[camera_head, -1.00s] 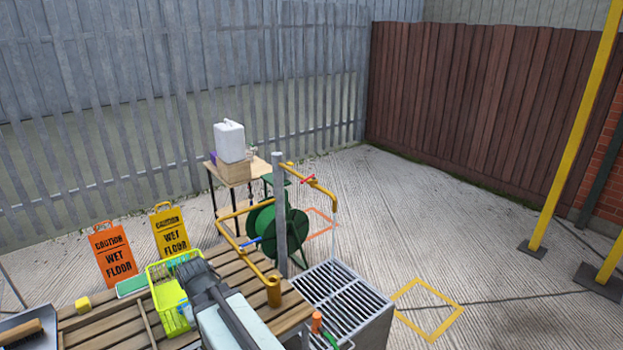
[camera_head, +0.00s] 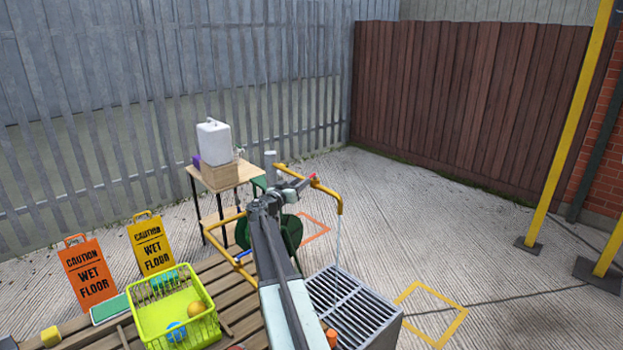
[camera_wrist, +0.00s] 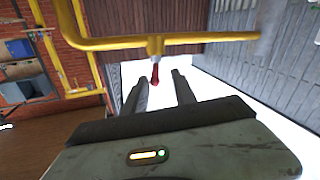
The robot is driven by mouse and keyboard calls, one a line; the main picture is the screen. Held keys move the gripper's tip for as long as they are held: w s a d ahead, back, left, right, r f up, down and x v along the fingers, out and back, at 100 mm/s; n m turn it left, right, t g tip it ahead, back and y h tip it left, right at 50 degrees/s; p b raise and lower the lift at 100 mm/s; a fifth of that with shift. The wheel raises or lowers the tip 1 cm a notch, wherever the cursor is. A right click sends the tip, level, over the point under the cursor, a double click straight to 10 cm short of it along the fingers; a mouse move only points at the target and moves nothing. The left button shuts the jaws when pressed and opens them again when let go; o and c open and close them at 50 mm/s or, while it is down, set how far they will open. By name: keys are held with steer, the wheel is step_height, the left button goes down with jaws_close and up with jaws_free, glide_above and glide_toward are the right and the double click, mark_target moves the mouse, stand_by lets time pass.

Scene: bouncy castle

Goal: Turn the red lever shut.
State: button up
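The red lever (camera_wrist: 155,73) hangs from a fitting on the yellow pipe (camera_wrist: 205,40) in the wrist view. It shows as a small red piece (camera_head: 314,177) on the yellow pipe in the head view. My gripper (camera_wrist: 160,76) is open and empty, with one dark finger on each side of the lever's line. The lever's tip appears at or just beyond the fingertips; I cannot tell the exact depth. In the head view my gripper (camera_head: 301,183) is beside the pipe, and my arm partly covers the pipe's post.
A green hose reel (camera_head: 287,232) stands behind my arm. A grey grated box (camera_head: 352,305) is at the lower right. A lime basket (camera_head: 172,310) with balls sits on the slatted table. Open concrete lies to the right, around a yellow floor square (camera_head: 430,312).

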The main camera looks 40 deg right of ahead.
mark_target(312, 176)
steer(key=x, duration=0.6)
steer(key=shift+s+d, duration=0.15)
steer(key=shift+d, duration=0.65)
steer(key=shift+c, duration=0.3)
jaws_close()
steer(key=shift+a, duration=0.1)
steer(key=shift+s, duration=0.1)
